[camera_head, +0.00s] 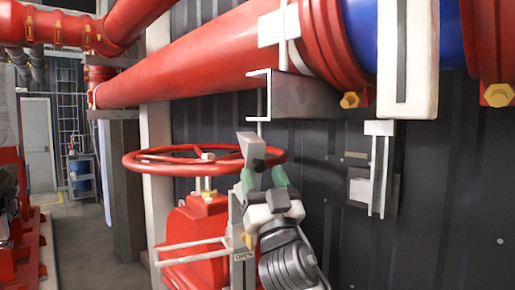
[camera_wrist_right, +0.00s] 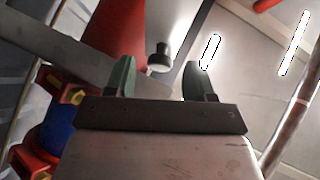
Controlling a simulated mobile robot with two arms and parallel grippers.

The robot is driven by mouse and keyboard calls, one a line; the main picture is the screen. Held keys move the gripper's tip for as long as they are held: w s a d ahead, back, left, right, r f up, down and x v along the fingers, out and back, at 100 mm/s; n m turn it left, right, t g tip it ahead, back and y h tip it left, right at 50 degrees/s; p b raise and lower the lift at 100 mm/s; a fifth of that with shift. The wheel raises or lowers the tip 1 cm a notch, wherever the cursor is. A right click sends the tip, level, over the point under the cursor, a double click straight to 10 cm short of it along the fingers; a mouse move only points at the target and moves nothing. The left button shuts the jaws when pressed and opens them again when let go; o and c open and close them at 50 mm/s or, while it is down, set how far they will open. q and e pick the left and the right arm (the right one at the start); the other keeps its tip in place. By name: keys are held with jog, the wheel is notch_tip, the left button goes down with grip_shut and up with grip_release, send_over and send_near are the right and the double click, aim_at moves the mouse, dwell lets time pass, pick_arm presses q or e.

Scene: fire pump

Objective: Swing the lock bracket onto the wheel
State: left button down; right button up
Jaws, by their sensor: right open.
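The red handwheel (camera_head: 140,160) lies flat on top of the red valve body in the head view, left of centre. The lock bracket is a grey plate (camera_head: 250,148) standing up at the right part of the wheel's rim, with a dark knob (camera_head: 259,165) on it. My right gripper (camera_head: 264,177) is open, its green fingertips just below the knob. In the right wrist view the knob (camera_wrist_right: 159,57) shows ahead of the gap between the open fingers (camera_wrist_right: 161,78). Whether the fingers touch it, I cannot tell. My left gripper is not in view.
A large red pipe (camera_head: 190,65) runs above the wheel, with a grey support bracket (camera_head: 300,95) beneath it. A dark ribbed wall (camera_head: 460,190) stands behind. A white metal fitting (camera_head: 379,170) is on the wall at right. Open floor (camera_head: 85,245) lies at left.

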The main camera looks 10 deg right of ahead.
aim_at(260, 168)
jog(key=p+x, duration=0.1)
jog(key=x, duration=0.3)
jog(key=shift+r, duration=0.1)
jog(key=shift+w+a+r, duration=0.1)
jog(key=shift+w, duration=0.15)
jog(key=c, duration=1)
jog(key=shift+r+p, duration=0.1)
jog(key=shift+p, duration=0.3)
grip_shut()
